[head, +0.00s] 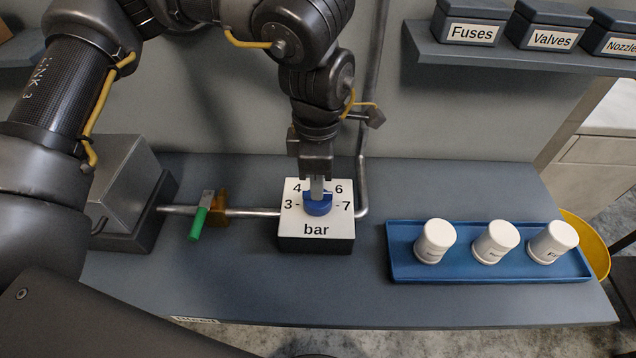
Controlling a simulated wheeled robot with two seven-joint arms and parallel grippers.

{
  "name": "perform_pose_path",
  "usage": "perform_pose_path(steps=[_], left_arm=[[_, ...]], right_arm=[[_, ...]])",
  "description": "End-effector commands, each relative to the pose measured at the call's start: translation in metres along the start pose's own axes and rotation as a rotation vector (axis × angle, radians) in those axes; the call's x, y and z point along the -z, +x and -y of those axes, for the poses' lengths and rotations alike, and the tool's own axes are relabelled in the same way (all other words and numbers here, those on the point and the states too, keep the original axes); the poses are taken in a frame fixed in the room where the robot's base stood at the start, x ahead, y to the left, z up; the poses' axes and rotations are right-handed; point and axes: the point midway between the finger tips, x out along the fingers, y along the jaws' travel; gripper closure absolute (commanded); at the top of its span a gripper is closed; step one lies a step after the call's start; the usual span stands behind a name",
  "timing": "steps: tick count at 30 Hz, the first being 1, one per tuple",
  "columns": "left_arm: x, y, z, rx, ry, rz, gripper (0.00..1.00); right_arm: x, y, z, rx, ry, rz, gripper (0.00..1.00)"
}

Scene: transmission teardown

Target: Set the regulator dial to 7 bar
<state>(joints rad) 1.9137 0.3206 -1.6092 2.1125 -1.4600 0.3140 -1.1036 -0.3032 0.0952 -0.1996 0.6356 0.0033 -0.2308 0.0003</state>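The regulator is a box with a white face (291,232) marked "bar", on the bench left of the blue tray. The numbers 3, 4, 6 and 7 show around its blue round dial (318,209). The top middle of the scale is hidden behind my gripper. My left gripper (317,193) points straight down from above, its fingertips at the dial. The fingers are seen nearly in line, so whether they are closed on the dial cannot be told. The dial's pointer cannot be made out. My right gripper is not in view.
A pipe (255,212) with a green-handled valve (198,222) runs left of the regulator to a grey metal housing (112,180). A blue tray (480,273) holds three white canisters (495,242) at right. Labelled bins (470,22) stand on a shelf above. A yellow bowl (590,245) is beyond.

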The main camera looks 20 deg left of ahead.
Motion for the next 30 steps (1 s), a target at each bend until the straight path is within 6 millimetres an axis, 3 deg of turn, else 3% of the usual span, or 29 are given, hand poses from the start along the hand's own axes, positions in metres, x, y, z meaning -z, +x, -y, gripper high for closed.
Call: perform_pose_path(steps=[6, 12, 18, 30], left_arm=[[0.000, -0.046, -0.001, -0.005, -0.002, 0.002, 0.67], [0.000, -0.074, -0.001, -0.003, -0.001, 0.001, 0.67], [0.000, -0.083, 0.000, -0.001, 0.001, 0.000, 0.67], [0.000, -0.083, 0.000, -0.001, 0.001, 0.000, 0.67]], right_arm=[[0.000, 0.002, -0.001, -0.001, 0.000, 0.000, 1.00], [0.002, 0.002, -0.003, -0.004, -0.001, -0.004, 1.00], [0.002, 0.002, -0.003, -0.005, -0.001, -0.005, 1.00], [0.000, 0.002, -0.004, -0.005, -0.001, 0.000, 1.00]])
